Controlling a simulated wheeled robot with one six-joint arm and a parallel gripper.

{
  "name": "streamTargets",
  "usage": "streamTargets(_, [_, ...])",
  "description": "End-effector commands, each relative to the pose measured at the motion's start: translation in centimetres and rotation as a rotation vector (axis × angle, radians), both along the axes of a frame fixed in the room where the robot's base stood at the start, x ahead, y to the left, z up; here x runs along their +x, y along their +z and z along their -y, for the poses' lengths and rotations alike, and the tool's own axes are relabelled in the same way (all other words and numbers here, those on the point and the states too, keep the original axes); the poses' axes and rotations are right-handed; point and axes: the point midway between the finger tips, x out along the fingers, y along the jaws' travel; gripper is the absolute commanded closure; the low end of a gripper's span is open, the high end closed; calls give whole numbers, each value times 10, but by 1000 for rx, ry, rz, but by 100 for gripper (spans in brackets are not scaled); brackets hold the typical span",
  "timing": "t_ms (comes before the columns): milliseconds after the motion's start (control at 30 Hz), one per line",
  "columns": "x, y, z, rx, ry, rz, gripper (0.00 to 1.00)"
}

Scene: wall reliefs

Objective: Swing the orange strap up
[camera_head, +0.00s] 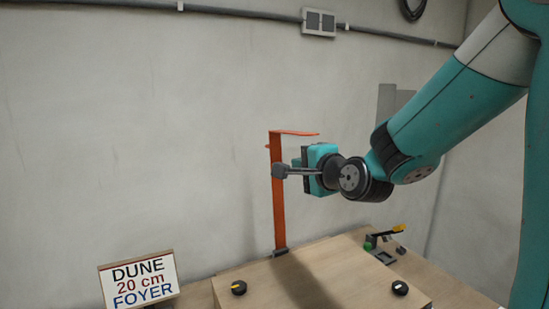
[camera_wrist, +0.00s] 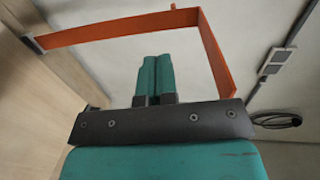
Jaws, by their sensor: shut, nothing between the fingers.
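The orange strap (camera_head: 278,215) stands nearly upright from a dark hinge mount (camera_head: 279,252) on the wooden board. Its top bends over to the right. In the wrist view the strap (camera_wrist: 120,26) runs across the top from its mount at the left, then turns down at the right. My gripper (camera_head: 280,171) is at the strap's upper half, with its fingertips overlapping it in the head view. The closed fingers (camera_wrist: 155,62) are side by side and hold nothing. I cannot tell whether they touch the strap.
A sign (camera_head: 139,281) stands at the lower left. A bare wall (camera_head: 130,130) is behind, with a switch box (camera_head: 318,22) above.

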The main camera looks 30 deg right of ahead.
Motion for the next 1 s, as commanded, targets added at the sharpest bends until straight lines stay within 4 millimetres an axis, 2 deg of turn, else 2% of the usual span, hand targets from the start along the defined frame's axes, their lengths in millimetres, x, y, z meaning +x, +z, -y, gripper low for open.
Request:
streamTargets(67, [5,3,7,23,-22,23,100])
streamTargets(233, [27,2,7,28,-24,25,100])
streamTargets(500, [84,-3,6,26,-22,24,100])
streamTargets(700, [119,-7,6,25,-22,25,100])
streamTargets(800, [131,-10,6,26,-22,26,100])
streamTargets(1000, [140,-13,7,26,-24,27,100])
